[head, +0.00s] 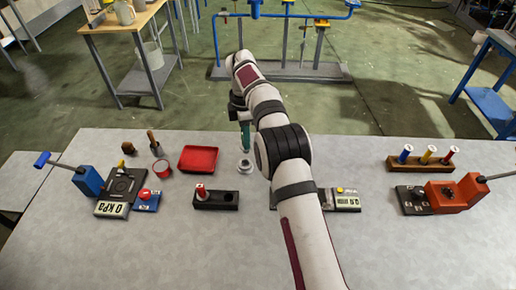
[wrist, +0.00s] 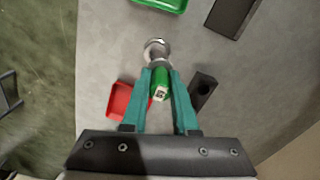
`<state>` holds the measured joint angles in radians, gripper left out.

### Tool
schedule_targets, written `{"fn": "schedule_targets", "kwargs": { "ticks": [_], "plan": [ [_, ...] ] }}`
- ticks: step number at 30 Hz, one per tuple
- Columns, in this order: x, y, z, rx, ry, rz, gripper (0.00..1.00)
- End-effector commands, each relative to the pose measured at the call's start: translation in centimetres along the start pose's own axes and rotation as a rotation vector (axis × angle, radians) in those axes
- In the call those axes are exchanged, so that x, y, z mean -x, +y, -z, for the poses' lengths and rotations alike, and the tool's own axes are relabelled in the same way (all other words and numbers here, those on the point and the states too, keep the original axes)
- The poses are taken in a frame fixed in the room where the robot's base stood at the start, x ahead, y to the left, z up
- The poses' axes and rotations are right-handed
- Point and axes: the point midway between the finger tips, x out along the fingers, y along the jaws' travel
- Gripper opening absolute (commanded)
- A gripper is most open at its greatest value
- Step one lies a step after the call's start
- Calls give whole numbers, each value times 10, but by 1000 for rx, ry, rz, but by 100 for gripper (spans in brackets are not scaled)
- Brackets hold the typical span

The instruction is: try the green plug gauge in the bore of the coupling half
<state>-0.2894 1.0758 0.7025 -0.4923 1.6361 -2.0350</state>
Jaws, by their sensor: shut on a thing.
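The green plug gauge (wrist: 160,82) is between the teal fingers of my gripper (wrist: 159,74), its marked handle end facing the wrist camera. The gauge's grey metal end points at the coupling half (wrist: 157,46), a silvery ring-shaped part on the table. In the head view the coupling half (head: 245,166) stands just below my gripper (head: 245,143). My gripper points down, and the gauge itself is mostly hidden there. The bore is covered by the gauge in the wrist view, so I cannot tell whether the tip is in it.
A red tray (head: 198,158) lies left of the coupling half. A black block (head: 216,200) holding a red-topped gauge (head: 201,190) is in front. A wooden rack (head: 420,169) with coloured handles and an orange device (head: 448,194) stand at the right. The table's far edge is close behind.

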Motion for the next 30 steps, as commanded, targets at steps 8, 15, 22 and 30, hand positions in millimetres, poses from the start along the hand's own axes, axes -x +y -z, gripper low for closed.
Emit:
{"fn": "schedule_targets", "kwargs": {
  "ticks": [8,15,22,30],
  "plan": [
    [-15,7,4,-2,2,-2,0],
    [-41,7,4,-2,3,-3,0],
    [-56,7,4,-3,2,-5,0],
    [-59,7,4,-3,2,-6,0]
  ]
}}
